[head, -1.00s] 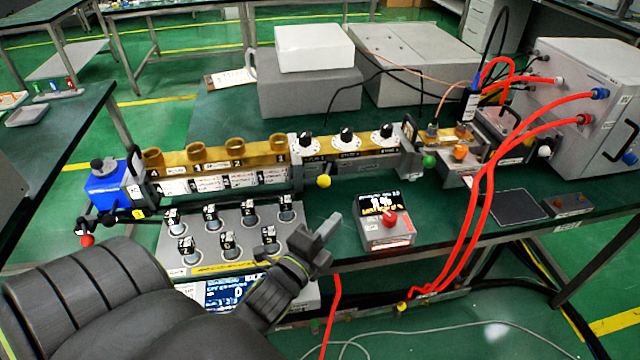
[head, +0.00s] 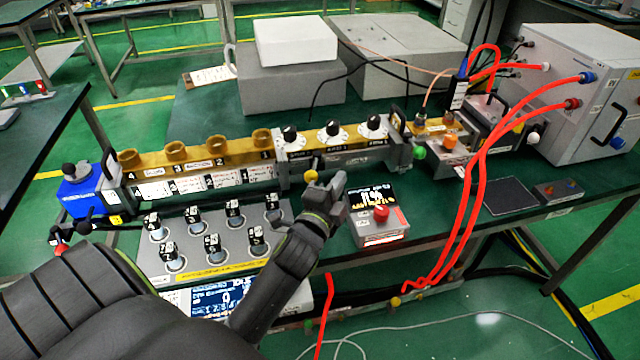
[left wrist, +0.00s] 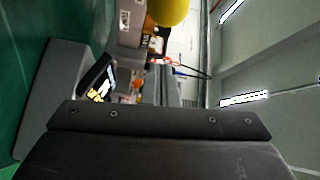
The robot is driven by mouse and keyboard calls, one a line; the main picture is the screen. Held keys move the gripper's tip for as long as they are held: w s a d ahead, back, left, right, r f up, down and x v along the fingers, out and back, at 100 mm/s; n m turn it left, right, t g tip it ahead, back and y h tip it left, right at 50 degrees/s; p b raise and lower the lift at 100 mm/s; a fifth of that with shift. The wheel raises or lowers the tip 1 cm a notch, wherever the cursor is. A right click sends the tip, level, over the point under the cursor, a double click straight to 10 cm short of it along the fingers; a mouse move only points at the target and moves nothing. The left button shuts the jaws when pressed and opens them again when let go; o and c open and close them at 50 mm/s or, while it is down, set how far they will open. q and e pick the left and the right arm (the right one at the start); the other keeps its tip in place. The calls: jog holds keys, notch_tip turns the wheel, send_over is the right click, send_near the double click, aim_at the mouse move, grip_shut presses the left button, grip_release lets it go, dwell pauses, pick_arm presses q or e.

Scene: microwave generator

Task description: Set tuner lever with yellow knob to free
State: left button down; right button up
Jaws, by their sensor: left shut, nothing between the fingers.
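The yellow knob (head: 311,175) of the tuner lever sits at the front of the brass waveguide line, below the row of white dials. It also shows large at the top of the left wrist view (left wrist: 168,10). My left gripper (head: 331,188) is shut and empty, just right of and slightly below the knob in the head view. Whether the fingers touch the knob I cannot tell. The lever's arm and its position labels cannot be made out. My right gripper is not in view.
A small grey box with a red knob (head: 381,213) stands right of my gripper. A panel with several black-topped knobs (head: 212,262) lies to the left. A green knob (head: 419,152) is farther right along the line. Red cables (head: 474,215) hang on the right.

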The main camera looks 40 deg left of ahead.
aim_at(317, 179)
pick_arm(q)
jog(key=a, duration=0.1)
jog(key=s+a, duration=0.1)
jog(key=a, duration=0.1)
jog(key=shift+s+a+f, duration=0.2)
jog(key=shift+s+f, duration=0.1)
jog(key=shift+f, duration=0.1)
jog(key=shift+s+a+m+h+p, duration=0.3)
jog(key=shift+s+a+m+h, duration=0.15)
jog(key=shift+a+m+h, duration=0.5)
jog(key=shift+d, duration=0.2)
jog(key=shift+f, duration=0.1)
